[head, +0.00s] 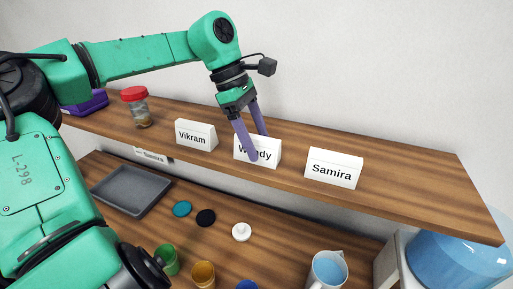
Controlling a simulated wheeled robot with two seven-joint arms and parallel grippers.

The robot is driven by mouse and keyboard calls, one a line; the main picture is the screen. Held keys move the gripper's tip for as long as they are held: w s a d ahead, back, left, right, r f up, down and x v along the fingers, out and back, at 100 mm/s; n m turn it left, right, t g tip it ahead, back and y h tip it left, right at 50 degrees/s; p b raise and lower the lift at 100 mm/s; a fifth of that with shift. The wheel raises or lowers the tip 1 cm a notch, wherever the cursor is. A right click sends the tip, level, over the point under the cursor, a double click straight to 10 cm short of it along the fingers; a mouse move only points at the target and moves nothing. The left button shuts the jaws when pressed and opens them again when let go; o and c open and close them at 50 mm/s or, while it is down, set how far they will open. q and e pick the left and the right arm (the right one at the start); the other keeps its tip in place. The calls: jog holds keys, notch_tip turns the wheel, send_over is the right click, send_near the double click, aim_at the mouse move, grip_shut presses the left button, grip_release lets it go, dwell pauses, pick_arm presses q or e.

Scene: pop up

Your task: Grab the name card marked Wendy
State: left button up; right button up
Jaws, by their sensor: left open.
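The white name card marked Wendy (269,154) stands on the wooden shelf between two other cards. My left gripper (257,145) is open above and at this card. One purple finger passes in front of the card's face and covers part of the name; the other finger is partly hidden behind the card's top edge. I cannot tell whether the fingers touch the card. My right gripper is not in view.
The Vikram card (195,135) stands to the left and the Samira card (333,169) to the right. A red-lidded jar (136,106) and a purple box (86,103) are farther left. Below are a grey tray (130,190), cups and a jug (327,271).

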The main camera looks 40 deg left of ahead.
pick_arm(q)
jog(key=shift+w+f, duration=0.2)
jog(key=shift+f, duration=0.1)
jog(key=shift+s, duration=0.1)
grip_shut()
jog(key=shift+r, duration=0.15)
